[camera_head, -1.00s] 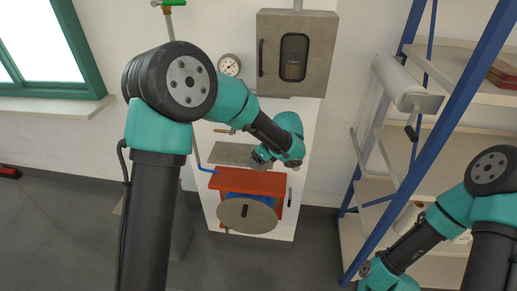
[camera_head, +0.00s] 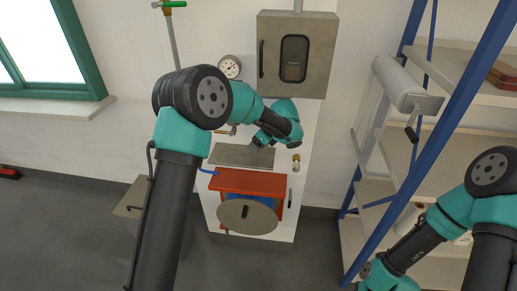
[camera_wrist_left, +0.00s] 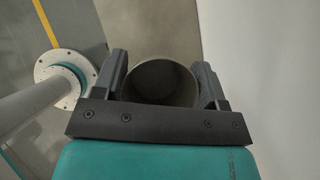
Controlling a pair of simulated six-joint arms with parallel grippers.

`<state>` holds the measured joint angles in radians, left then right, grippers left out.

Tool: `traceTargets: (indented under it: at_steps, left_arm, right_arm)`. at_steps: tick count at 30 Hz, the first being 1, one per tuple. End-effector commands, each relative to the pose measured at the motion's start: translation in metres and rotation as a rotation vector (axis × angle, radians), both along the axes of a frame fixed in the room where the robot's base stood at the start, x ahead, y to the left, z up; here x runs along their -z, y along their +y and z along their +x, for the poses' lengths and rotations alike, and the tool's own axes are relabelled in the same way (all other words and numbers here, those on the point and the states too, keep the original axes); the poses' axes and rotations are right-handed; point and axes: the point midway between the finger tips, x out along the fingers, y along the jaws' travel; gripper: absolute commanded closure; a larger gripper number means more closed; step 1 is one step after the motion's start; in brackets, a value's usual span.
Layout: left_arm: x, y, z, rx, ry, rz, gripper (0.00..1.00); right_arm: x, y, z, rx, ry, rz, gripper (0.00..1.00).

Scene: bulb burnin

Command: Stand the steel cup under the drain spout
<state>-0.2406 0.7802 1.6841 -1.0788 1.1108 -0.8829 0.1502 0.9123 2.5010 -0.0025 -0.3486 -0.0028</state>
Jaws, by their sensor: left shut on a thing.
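The steel cup (camera_wrist_left: 165,84) is between the two dark fingers of my left gripper (camera_wrist_left: 163,72) in the left wrist view, its open round mouth facing the camera. The gripper is shut on the cup. In the head view my left arm reaches over the white bench, and its wrist hides the cup. A small brass fitting (camera_head: 232,130) shows beside the forearm, under the gauge; I cannot tell whether it is the drain spout. My right arm is at the lower right in the head view, and its gripper is not visible.
A small brass-topped item (camera_head: 296,160) stands to the right. A grey cabinet (camera_head: 296,52) hangs above. Blue-framed shelving (camera_head: 440,120) stands at the right.

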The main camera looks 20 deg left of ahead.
Motion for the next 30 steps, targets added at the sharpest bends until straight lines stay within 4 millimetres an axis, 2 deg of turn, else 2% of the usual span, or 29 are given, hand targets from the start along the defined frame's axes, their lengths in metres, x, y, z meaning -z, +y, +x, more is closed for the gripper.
traceTargets:
  at_steps: [1, 7, 22, 23, 30]
  left_arm:
    - [0.004, 0.002, 0.005, -0.001, 0.002, 0.0, 0.58]
    - [0.029, 0.001, 0.003, 0.001, 0.003, 0.001, 0.58]
    - [0.036, 0.001, 0.003, 0.001, 0.001, 0.0, 0.58]
    - [0.036, 0.001, 0.003, 0.001, 0.001, 0.0, 0.32]
    - [0.036, 0.001, 0.003, 0.001, 0.001, 0.0, 0.09]
  right_arm:
    - [0.0, 0.0, 0.0, 0.0, 0.0, 0.0, 0.57]
    - [0.0, 0.0, 0.0, 0.0, 0.0, 0.0, 0.57]
    - [0.0, 0.0, 0.0, 0.0, 0.0, 0.0, 0.57]
    - [0.0, 0.0, 0.0, 0.0, 0.0, 0.0, 0.57]
    - [0.0, 0.0, 0.0, 0.0, 0.0, 0.0, 0.57]
